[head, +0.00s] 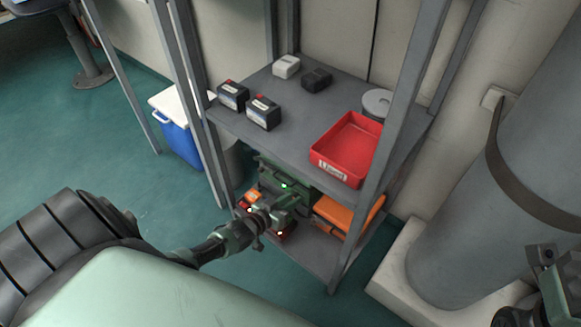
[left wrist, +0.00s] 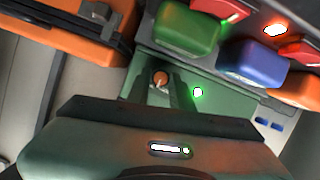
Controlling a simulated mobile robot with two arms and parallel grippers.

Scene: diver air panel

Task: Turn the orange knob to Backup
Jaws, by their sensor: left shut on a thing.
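The orange knob (left wrist: 160,78) is small and round on the green panel (left wrist: 215,120) in the left wrist view. My left gripper (left wrist: 160,88) has its two fingers closed around the knob, and they hide part of it. Its pointer and any Backup label cannot be read. In the head view my left gripper (head: 288,199) reaches to the panel (head: 270,172) on the lower shelf, and the knob is hidden there. Part of my right gripper (head: 546,262) shows at the lower right edge, with its fingers unclear.
Green (left wrist: 187,30) and blue (left wrist: 250,62) blocks stand close to the fingers. An orange case (head: 345,212) lies right of the panel on the lower shelf. Above, the upper shelf (head: 290,130) holds a red tray (head: 328,166) and dark batteries (head: 264,112). Grey posts frame the rack.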

